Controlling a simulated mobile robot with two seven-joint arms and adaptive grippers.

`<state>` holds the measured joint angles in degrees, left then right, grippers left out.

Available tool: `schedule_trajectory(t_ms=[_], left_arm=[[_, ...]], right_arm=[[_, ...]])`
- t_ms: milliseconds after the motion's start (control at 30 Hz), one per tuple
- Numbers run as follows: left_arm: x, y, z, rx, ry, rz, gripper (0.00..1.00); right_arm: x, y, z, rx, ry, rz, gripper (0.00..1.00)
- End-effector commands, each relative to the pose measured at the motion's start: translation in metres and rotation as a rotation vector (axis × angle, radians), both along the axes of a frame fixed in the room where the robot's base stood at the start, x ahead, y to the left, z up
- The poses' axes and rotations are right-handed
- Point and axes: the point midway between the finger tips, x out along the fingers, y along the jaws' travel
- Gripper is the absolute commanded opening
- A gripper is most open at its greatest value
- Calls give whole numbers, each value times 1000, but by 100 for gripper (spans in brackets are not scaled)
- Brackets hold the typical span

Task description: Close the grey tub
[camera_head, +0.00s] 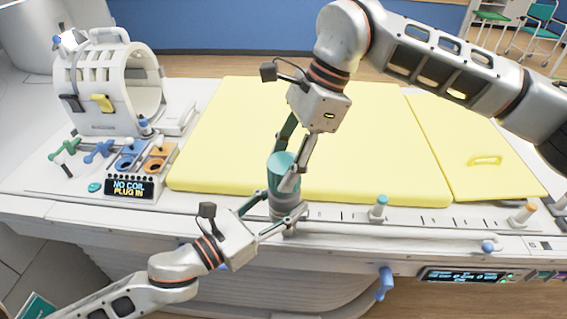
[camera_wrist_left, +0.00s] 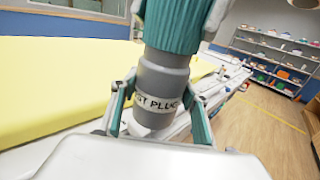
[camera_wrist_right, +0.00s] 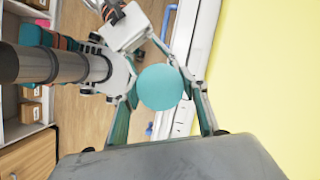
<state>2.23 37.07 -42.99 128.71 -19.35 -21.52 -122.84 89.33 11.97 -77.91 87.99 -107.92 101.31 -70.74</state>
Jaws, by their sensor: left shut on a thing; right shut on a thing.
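The grey tub (camera_head: 283,211) is upright near the front edge of the white bench. In the left wrist view the tub (camera_wrist_left: 163,85) has a white label, partly readable as "ST PLUG". A ribbed teal lid (camera_head: 284,165) sits over its top, also large in the left wrist view (camera_wrist_left: 172,25), with no clear gap between them. I cannot tell how tightly it is seated. My left gripper (camera_head: 278,216) is shut on the tub's lower body. My right gripper (camera_head: 286,172) reaches down from above and is shut on the lid, whose round top faces the right wrist camera (camera_wrist_right: 160,87).
A yellow pad (camera_head: 380,150) lies behind the tub. A white coil (camera_head: 108,85) stands at the left, with coloured plugs and a small display (camera_head: 128,188) before it. Small capped posts (camera_head: 378,207) stand along the front to the right.

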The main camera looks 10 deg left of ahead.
Motion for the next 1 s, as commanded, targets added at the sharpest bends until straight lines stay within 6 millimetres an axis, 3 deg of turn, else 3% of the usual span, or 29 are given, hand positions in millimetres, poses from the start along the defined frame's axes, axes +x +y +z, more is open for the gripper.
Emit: schedule_trajectory(t_ms=[700,733,767,1000], left_arm=[[0,0,2,-3,-3,-1,7],[0,0,2,-3,-3,-1,0],[0,0,2,-3,-3,-1,0],[0,0,2,-1,-3,-1,0]], right_arm=[[0,0,-11,0,0,0,29],[0,0,-11,0,0,0,29],[0,0,-11,0,0,-1,29],[0,-1,-12,-6,-7,-165,29]])
